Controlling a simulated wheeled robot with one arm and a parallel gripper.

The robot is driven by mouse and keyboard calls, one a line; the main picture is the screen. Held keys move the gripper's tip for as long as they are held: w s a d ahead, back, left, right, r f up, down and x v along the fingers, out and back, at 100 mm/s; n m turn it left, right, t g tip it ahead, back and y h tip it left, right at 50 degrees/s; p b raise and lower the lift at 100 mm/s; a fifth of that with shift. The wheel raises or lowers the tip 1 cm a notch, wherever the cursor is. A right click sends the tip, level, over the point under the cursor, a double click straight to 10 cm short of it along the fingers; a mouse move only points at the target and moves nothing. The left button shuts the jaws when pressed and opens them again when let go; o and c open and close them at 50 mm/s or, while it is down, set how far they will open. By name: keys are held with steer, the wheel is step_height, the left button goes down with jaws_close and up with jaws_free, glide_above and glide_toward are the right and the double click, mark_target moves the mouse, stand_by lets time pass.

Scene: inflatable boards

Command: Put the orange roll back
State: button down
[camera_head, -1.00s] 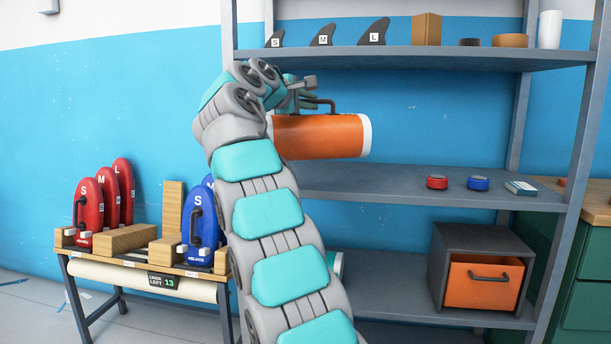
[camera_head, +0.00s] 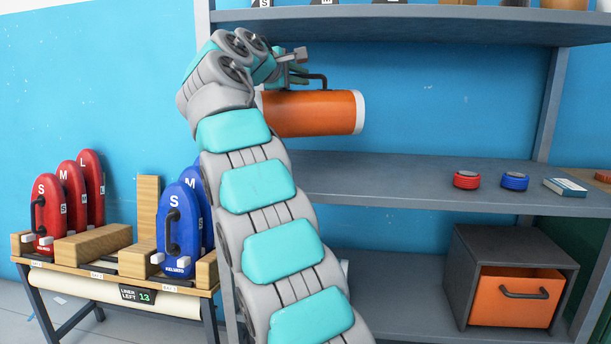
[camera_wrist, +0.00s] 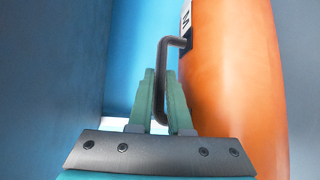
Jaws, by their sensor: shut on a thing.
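The orange roll (camera_head: 318,113) is a thick orange cylinder with a pale right end and a dark handle on top. It hangs level in the air above the middle shelf (camera_head: 420,178), below the top shelf. My gripper (camera_head: 300,75) is shut on the roll's handle. In the wrist view, the two green fingers of my gripper (camera_wrist: 160,95) close around the dark handle (camera_wrist: 163,75), and the orange side of the roll (camera_wrist: 235,90) fills the right. The roll's left end is partly hidden behind my gripper and wrist.
A red puck (camera_head: 466,180), a blue puck (camera_head: 514,181) and a small box (camera_head: 565,187) sit on the middle shelf's right part. Below is a grey cabinet with an orange drawer (camera_head: 518,297). A bench (camera_head: 110,262) at left holds red and blue boards. The shelf's middle is clear.

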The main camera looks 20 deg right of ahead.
steer(key=b, duration=0.3)
glide_above(303, 118)
steer(key=v, duration=0.2)
steer(key=f, duration=0.1)
steer(key=s+f+b, duration=0.3)
steer(key=s+f, duration=0.1)
steer(key=s, duration=0.4)
steer(key=w+d, duration=0.1)
steer(key=w, duration=0.4)
steer(key=w+d+f+p, duration=0.1)
steer(key=w, duration=0.3)
steer(key=w+d, duration=0.2)
steer(key=w, duration=0.3)
steer(key=shift+w+f+p, duration=0.3)
steer(key=shift+w, duration=0.2)
steer(key=shift+f+b, duration=0.9)
steer(key=shift+f, duration=0.85)
steer(key=shift+s+f, duration=0.1)
steer(key=shift+f, duration=0.05)
steer(key=c, duration=0.8)
jaws_free()
steer(key=shift+c, duration=0.2)
